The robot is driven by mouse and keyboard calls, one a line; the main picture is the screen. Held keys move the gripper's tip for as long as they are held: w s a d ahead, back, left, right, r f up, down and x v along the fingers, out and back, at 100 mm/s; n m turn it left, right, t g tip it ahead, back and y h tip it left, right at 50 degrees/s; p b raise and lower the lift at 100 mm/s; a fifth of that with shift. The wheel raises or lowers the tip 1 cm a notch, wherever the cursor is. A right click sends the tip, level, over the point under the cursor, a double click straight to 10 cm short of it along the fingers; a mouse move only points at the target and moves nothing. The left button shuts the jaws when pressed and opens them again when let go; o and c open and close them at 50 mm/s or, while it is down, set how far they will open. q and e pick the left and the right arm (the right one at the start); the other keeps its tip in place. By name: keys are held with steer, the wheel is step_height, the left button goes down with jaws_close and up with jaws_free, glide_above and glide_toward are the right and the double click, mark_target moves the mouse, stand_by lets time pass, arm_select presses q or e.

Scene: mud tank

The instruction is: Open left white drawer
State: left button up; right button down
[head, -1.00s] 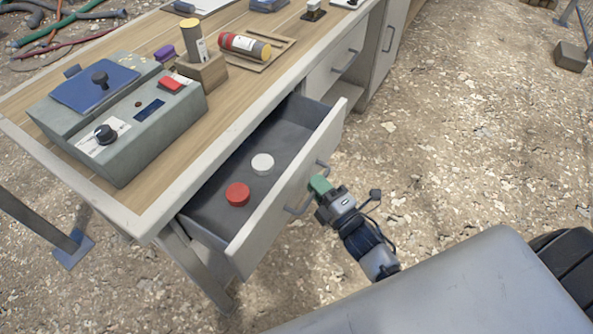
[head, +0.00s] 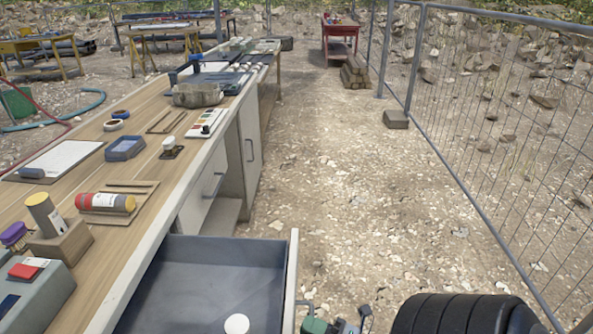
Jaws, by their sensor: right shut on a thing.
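The left white drawer (head: 291,285) is pulled out from the workbench at the bottom of the head view. Its grey inside (head: 205,280) shows, with a white disc (head: 236,324) on its floor. My right gripper (head: 313,325), with green fingertips, is at the outer side of the drawer front, shut on the drawer handle (head: 304,303). The frame's bottom edge cuts off the gripper and most of the handle. My left gripper is not in view.
The workbench top (head: 150,205) holds a red-yellow cylinder (head: 105,202), a blue tray (head: 125,148) and other items. A second drawer (head: 195,205) beyond is closed. A wire fence (head: 500,150) runs along the right. Gravel ground between is mostly clear.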

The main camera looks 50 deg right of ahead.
steer(key=shift+s+d, duration=0.1)
steer(key=shift+s, duration=0.05)
steer(key=c, duration=1.2)
jaws_free()
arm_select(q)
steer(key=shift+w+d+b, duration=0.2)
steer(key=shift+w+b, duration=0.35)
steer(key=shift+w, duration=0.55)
arm_select(e)
steer(key=v, duration=1)
steer(key=shift+s+d, duration=0.15)
steer(key=shift+s, duration=0.25)
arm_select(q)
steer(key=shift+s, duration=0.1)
arm_select(e)
steer(key=shift+f, duration=0.1)
